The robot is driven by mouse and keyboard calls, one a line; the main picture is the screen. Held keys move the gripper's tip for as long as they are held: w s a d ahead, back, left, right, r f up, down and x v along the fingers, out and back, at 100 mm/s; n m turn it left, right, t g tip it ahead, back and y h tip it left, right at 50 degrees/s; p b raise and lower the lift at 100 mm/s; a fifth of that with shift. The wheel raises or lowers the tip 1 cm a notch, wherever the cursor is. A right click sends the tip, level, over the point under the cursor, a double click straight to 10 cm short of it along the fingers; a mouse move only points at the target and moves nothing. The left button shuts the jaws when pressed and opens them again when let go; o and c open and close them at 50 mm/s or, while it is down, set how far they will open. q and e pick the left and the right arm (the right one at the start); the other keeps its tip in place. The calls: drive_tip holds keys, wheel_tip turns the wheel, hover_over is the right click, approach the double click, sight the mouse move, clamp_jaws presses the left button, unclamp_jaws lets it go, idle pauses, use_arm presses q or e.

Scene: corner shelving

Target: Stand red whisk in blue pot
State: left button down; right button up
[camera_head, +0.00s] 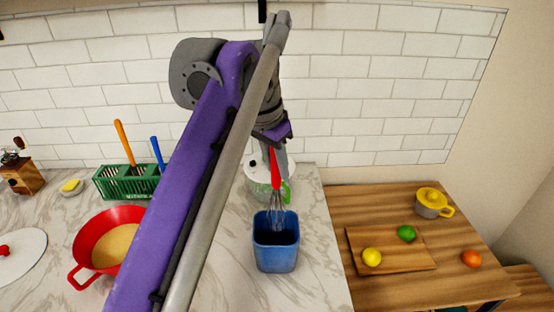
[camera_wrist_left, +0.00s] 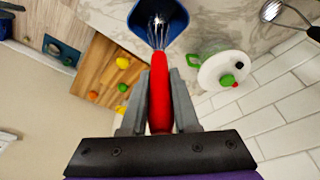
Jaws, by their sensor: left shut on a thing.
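The red whisk hangs upright, with its red handle (camera_head: 275,168) up and its wire loops (camera_head: 277,208) down. My left gripper (camera_head: 274,143) is shut on the handle, which also shows between the fingers in the left wrist view (camera_wrist_left: 160,88). The blue pot (camera_head: 276,256) stands on the marble counter below the gripper. The loop ends overlap the pot's opening in both views; the pot also shows at the top of the left wrist view (camera_wrist_left: 140,20). How deep the loops reach is hard to tell. My right gripper is out of view.
A white lidded pot with a green handle (camera_head: 287,192) stands just behind the blue pot. A red pan (camera_head: 84,243) and a green rack (camera_head: 112,184) are to the left. A wooden table (camera_head: 338,207) with a cutting board and fruit is to the right.

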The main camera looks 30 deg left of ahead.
sight(277, 184)
use_arm(q)
drive_tip(key=shift+f+b, duration=1.2)
drive_tip(key=shift+f, duration=1.5)
drive_tip(key=c, duration=0.6)
unclamp_jaws()
drive_tip(key=shift+r, duration=0.1)
drive_tip(key=p+v, duration=0.2)
drive_tip(key=v, duration=0.8)
drive_tip(key=shift+s+r, duration=0.1)
drive_tip(key=shift+r, duration=0.2)
